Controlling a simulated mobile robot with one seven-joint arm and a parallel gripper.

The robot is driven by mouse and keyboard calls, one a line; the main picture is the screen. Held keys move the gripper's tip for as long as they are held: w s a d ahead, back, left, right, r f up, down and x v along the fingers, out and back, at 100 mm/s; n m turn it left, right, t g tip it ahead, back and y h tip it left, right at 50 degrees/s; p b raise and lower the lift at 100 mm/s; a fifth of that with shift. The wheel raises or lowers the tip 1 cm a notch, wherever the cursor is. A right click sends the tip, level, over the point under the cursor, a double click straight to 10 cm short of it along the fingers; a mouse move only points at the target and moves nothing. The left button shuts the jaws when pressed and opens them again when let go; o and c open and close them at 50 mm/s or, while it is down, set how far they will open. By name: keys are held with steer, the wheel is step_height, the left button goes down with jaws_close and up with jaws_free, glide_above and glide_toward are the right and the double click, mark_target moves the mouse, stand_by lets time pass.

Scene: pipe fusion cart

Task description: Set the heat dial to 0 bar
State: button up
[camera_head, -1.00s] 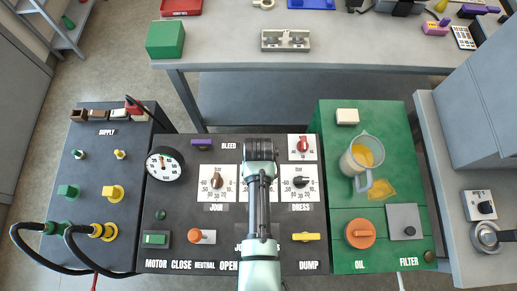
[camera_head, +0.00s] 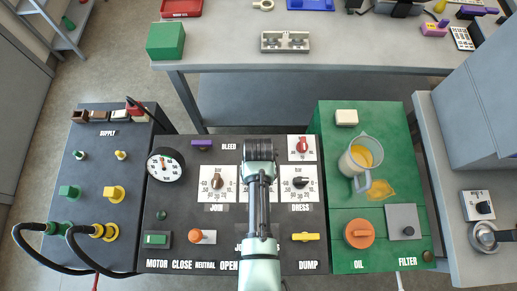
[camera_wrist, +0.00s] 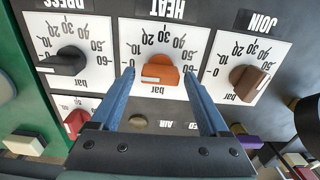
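The heat dial shows in the wrist view, upside down, as an orange knob (camera_wrist: 161,76) on a white scale plate (camera_wrist: 158,38) under the word HEAT. The knob's white mark lies at its left end and points left, toward the low end of the scale; the left finger covers some of that area, so I cannot read the exact value. My gripper (camera_wrist: 159,76) is open, with one blue finger on each side of the knob and small gaps visible. In the head view my arm and gripper (camera_head: 260,150) hide the heat dial.
The brown JOIN knob (camera_wrist: 248,79) and the dark DRESS knob (camera_wrist: 64,61) flank the heat dial closely. A red knob (camera_wrist: 76,122) is near the left finger. The green oil stand with a pitcher (camera_head: 361,158) is to the right; the supply panel (camera_head: 100,150) is to the left.

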steer(key=shift+o, duration=0.3)
step_height(320, 180, up, 13)
stand_by(0.5)
stand_by(0.5)
